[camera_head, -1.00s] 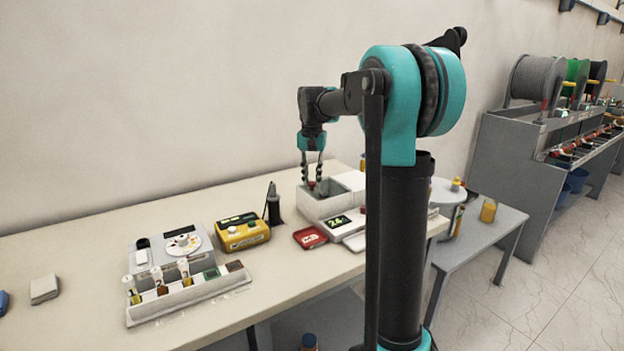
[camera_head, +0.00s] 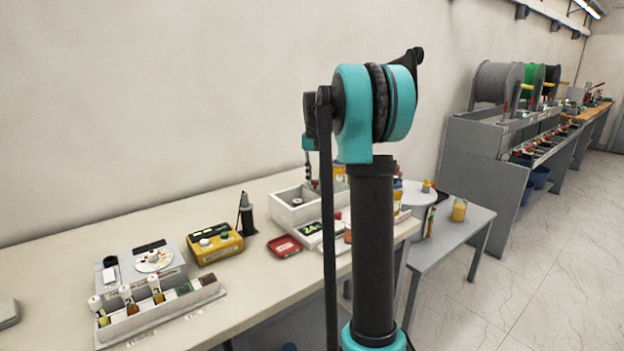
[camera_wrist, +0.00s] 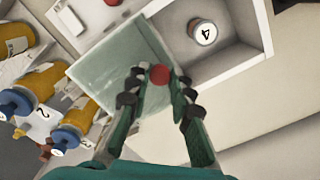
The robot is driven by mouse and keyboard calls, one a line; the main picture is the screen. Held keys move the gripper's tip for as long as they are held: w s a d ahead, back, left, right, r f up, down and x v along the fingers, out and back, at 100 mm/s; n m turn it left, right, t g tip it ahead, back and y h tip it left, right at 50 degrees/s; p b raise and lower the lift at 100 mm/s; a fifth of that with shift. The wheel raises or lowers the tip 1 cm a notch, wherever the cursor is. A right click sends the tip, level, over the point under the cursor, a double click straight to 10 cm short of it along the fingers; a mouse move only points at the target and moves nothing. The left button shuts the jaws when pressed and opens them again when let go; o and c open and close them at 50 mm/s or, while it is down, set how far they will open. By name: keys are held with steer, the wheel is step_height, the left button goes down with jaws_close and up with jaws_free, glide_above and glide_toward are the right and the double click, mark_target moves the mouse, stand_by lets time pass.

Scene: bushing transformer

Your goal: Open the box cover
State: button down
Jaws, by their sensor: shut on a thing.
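The white box (camera_head: 290,215) stands at the right end of the table, its top compartment open to view. In the wrist view the box (camera_wrist: 262,40) holds a round piece marked 4 (camera_wrist: 203,31). The pale translucent cover (camera_wrist: 110,68) with a red knob (camera_wrist: 159,75) lies across the left side of the opening, shifted off it. My gripper (camera_wrist: 160,80) is shut on the red knob. In the head view my gripper (camera_head: 312,182) is above the right part of the box, partly hidden by my arm. Whether the cover touches the rim cannot be told.
Yellow bottles (camera_wrist: 75,90) with blue caps stand close to the cover's left side. A lower side table (camera_head: 470,222) stands to the right.

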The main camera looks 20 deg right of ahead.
steer(key=c, duration=1.3)
jaws_free()
steer(key=shift+c, duration=0.2)
step_height(320, 180, up, 12)
